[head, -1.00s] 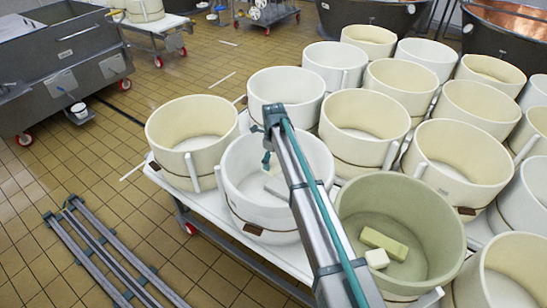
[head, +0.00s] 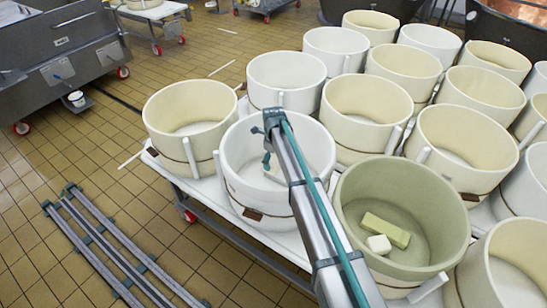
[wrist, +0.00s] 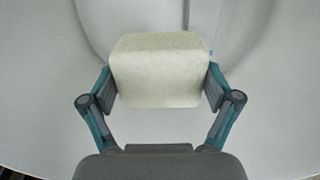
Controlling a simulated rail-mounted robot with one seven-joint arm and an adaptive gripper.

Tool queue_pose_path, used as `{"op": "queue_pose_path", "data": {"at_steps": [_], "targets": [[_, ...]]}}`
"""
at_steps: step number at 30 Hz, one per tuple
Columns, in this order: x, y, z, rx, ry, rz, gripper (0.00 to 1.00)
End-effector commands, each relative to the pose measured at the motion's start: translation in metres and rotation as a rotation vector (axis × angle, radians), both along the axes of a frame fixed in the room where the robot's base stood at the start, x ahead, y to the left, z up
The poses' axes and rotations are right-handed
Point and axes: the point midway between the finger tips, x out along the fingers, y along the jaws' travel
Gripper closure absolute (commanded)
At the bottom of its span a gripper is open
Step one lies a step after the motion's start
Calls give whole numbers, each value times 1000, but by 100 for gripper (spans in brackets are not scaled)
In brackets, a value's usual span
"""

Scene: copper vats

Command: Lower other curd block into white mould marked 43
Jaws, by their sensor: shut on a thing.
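A white mould (head: 234,185) stands at the front left of the cart; no number on it is readable. My gripper (head: 268,165) reaches down inside its rim, partly hidden by my arm. The wrist view shows my gripper (wrist: 160,88) shut on a pale cream curd block (wrist: 158,70), with a finger on each side. The block shows only as a small pale patch in the head view (head: 277,173). The white mould's inside (wrist: 260,110) surrounds it in the wrist view. I cannot tell whether the block touches the floor of the mould.
Several cream and white moulds crowd the cart behind. Rails (head: 95,245) lie on the tiled floor at left.

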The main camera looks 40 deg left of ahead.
Motion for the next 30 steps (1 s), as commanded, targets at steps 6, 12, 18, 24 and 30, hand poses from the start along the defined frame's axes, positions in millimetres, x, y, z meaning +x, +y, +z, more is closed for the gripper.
{"op": "queue_pose_path", "data": {"at_steps": [6,12,18,24,30], "targets": [[0,0,-22,0,0,0,63],[0,0,-39,0,0,0,63],[0,0,-58,0,0,0,63],[0,0,-75,-1,1,0,63],[0,0,-93,0,0,0,63]]}}
